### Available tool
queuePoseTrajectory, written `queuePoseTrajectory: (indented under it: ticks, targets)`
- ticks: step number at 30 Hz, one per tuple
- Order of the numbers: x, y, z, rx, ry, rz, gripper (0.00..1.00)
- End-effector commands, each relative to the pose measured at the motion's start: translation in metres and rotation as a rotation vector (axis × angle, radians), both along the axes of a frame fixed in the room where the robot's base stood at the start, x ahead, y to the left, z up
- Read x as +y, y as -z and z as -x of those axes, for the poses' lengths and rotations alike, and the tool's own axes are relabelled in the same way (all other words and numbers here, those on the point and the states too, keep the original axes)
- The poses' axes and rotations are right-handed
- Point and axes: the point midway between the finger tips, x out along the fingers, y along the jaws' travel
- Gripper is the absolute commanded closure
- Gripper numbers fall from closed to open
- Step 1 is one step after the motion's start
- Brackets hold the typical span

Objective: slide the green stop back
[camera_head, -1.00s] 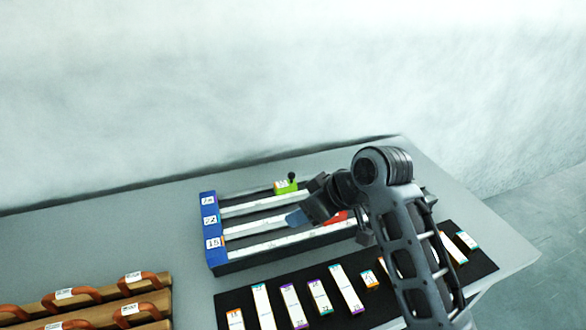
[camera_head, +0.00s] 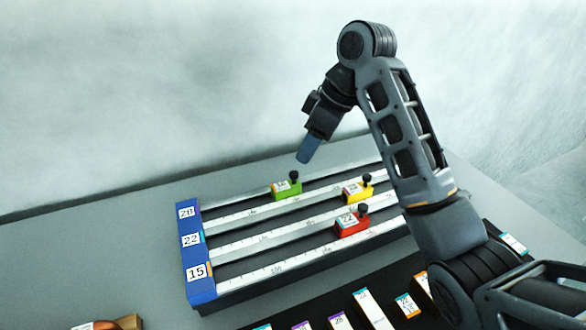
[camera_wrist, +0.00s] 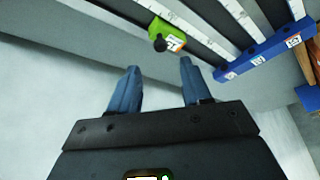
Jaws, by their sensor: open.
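The green stop (camera_head: 287,187) has a black knob and a white label, and sits on the farthest of three pale scale rails. It also shows in the wrist view (camera_wrist: 166,34), at the top centre, just ahead of my fingers. My gripper (camera_head: 308,152) hangs in the air above and slightly behind the green stop, with its fingers pointing down. In the wrist view my two blue fingers (camera_wrist: 160,66) are spread apart with nothing between them. The green stop is not touched.
A yellow stop (camera_head: 357,188) sits on the middle rail and a red stop (camera_head: 352,221) on the near rail. A blue end block (camera_head: 195,262) with number labels closes the rails' left end. Labelled strips (camera_head: 372,309) lie in front. Bare grey table lies behind the rails.

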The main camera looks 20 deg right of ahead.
Motion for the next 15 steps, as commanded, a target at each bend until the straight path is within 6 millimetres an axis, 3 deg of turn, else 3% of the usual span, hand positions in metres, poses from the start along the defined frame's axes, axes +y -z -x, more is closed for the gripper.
queuePoseTrajectory:
  ticks: [15]
  targets:
    - [0.019,0.062,-0.018,0.001,-0.001,-0.001,0.52]
